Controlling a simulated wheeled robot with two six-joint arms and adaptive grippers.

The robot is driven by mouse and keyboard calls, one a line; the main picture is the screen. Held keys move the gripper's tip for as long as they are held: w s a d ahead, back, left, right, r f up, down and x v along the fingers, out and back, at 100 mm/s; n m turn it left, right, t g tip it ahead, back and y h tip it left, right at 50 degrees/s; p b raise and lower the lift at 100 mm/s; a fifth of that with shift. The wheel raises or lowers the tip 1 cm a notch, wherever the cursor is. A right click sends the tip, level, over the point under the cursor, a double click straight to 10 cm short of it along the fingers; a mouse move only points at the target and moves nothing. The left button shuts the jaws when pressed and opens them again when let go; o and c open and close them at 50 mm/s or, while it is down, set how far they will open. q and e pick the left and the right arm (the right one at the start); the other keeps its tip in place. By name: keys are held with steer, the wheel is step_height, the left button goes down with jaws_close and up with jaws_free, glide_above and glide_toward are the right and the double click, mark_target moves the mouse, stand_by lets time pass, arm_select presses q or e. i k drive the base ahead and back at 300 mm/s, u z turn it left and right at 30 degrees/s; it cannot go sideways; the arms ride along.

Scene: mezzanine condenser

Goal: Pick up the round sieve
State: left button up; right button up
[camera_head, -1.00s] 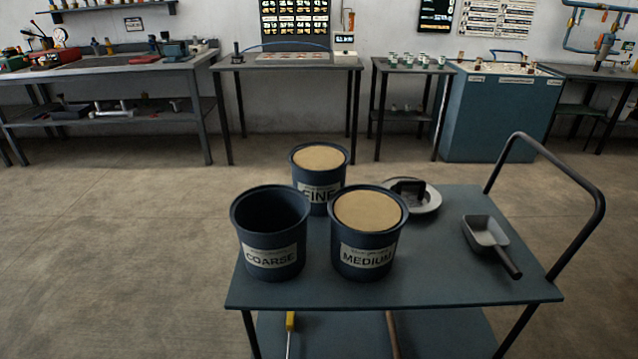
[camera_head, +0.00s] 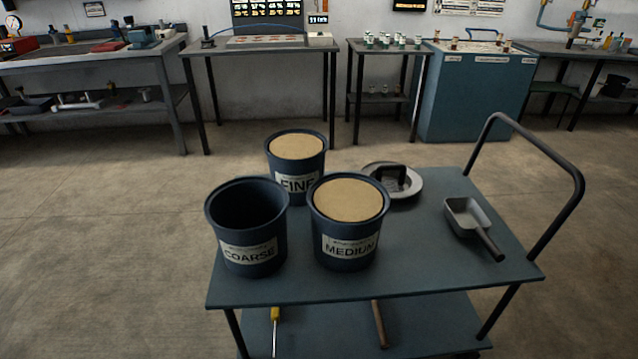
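A round, pale metal piece (camera_head: 408,188) with a dark block or handle on top lies on the blue-grey cart's top (camera_head: 420,255), behind and to the right of the MEDIUM bucket (camera_head: 345,248). It may be the round sieve; I see no mesh, and its left edge is close to the bucket rim in the picture. No other thing in view looks clearly like a sieve. Neither of my grippers is in view.
The COARSE bucket (camera_head: 248,238) looks empty and dark inside. The FINE bucket (camera_head: 297,165) and the MEDIUM one hold tan material. A grey scoop (camera_head: 468,220) lies at the right, near the cart's black handle (camera_head: 570,190). The front right of the cart top is clear.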

mark_target(401, 181)
steer(key=z, duration=0.55)
steer(key=k, duration=0.65)
steer(key=z, duration=1.15)
steer(key=i, duration=2.35)
steer(key=u, duration=0.75)
